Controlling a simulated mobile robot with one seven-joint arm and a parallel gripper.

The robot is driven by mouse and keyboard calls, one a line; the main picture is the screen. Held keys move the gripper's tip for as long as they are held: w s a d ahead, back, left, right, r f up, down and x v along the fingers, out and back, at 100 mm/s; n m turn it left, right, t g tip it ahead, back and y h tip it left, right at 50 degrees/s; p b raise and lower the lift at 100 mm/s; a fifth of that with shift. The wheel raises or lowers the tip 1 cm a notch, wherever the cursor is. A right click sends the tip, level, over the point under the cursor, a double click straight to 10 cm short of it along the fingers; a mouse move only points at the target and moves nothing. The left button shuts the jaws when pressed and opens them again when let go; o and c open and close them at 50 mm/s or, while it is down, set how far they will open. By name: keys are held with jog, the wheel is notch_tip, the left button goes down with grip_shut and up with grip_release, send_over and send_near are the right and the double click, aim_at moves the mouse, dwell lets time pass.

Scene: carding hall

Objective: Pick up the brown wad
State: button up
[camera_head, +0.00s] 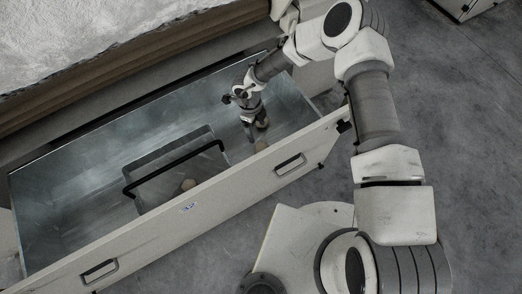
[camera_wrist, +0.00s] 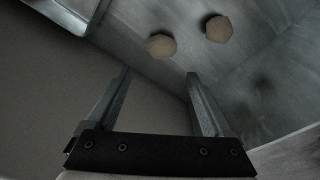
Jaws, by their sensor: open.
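Two brown wads lie on the metal floor of the open drawer. In the wrist view one wad (camera_wrist: 161,46) is just beyond my fingertips and the other wad (camera_wrist: 219,29) is up and to the right of it; they are apart. In the head view they show only as small brown spots beside my fingers, one wad (camera_head: 261,146) close to the front wall.
The metal bin (camera_head: 155,168) with a black handle (camera_head: 172,166) stands in the middle of the drawer, left of my gripper. The drawer's front wall (camera_head: 215,218) is close to my arm. A bed of pale fibre (camera_head: 85,35) lies above and behind.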

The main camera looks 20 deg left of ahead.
aim_at(261, 148)
jog(key=f+b, duration=0.1)
jog(key=f, duration=0.4)
jog(key=d+f+b, duration=0.1)
jog(key=f+b, duration=0.1)
jog(key=f, duration=0.2)
jog(key=f+b, duration=0.2)
jog(key=f, duration=0.3)
jog(key=shift+s+d+f, duration=0.15)
jog(key=shift+d+f, duration=0.15)
jog(key=shift+r, duration=0.1)
jog(key=shift+c, duration=0.2)
grip_shut()
